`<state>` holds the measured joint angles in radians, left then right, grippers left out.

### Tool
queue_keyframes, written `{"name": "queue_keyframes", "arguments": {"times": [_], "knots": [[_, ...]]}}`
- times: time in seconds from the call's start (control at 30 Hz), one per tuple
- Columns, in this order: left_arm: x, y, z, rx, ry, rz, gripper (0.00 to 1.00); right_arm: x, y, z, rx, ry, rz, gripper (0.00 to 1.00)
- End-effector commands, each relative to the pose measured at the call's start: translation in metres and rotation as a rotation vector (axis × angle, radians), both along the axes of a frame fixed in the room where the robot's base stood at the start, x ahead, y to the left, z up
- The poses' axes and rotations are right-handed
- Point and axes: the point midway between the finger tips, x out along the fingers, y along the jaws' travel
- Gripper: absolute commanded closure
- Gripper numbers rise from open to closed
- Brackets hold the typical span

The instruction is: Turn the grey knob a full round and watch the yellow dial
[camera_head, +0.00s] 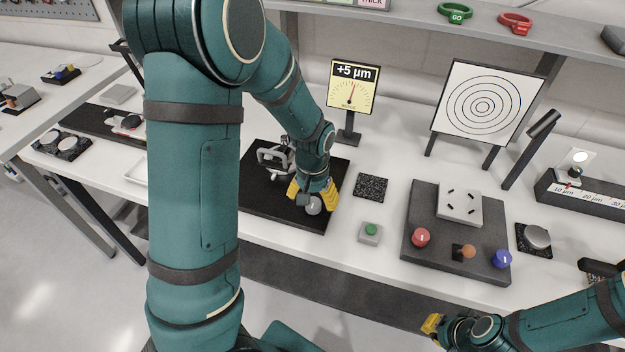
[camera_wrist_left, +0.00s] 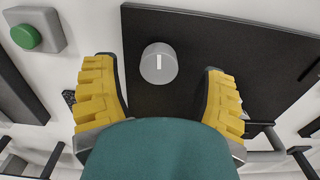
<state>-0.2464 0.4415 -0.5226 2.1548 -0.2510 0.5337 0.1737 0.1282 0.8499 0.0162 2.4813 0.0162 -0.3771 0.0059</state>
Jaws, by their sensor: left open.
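The grey knob (camera_head: 314,205) is a short round cylinder on a black plate (camera_head: 262,208). In the left wrist view the knob (camera_wrist_left: 159,63) shows a white mark line on its top. My left gripper (camera_head: 312,192) is open above the knob, its yellow fingers (camera_wrist_left: 160,88) on either side of it in the picture; I cannot tell whether they touch it. The yellow dial (camera_head: 351,88) stands upright behind, reading +5 µm, its red needle pointing nearly straight up. My right gripper (camera_head: 436,326) is at the bottom edge, away from the knob; its finger gap is unclear.
A metal fixture (camera_head: 275,158) stands on the black plate near my left gripper. A green button (camera_head: 371,230) and a speckled square (camera_head: 370,187) lie to the right. A dark board (camera_head: 412,232) with red, orange and blue knobs is farther right. A ring target (camera_head: 483,103) stands behind.

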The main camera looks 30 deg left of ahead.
Motion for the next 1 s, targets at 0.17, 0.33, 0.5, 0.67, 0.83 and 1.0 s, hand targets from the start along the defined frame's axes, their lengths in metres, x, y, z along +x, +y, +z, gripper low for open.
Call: {"name": "queue_keyframes", "arguments": {"times": [0.17, 0.33, 0.5, 0.67, 0.83, 1.0], "knots": [[0.001, -0.001, 0.040, -0.002, -0.007, -0.001, 0.28, 0.000, 0.000, 0.000, 0.000, 0.000, 0.000, 1.00], [0.001, -0.001, 0.069, -0.001, -0.003, 0.000, 0.28, 0.000, 0.000, 0.000, 0.000, 0.000, 0.000, 1.00], [0.000, 0.000, 0.086, -0.001, 0.001, 0.000, 0.28, 0.000, 0.000, 0.000, 0.000, 0.000, 0.000, 1.00], [-0.001, 0.000, 0.091, 0.000, 0.002, 0.000, 0.28, 0.000, 0.000, 0.000, 0.000, 0.000, 0.000, 1.00], [-0.001, 0.000, 0.091, -0.001, 0.003, 0.000, 0.28, 0.000, 0.000, 0.000, 0.000, 0.000, 0.000, 1.00], [-0.001, 0.000, 0.091, -0.001, 0.003, 0.001, 0.28, 0.000, 0.000, 0.000, 0.000, 0.000, 0.000, 1.00]]}}
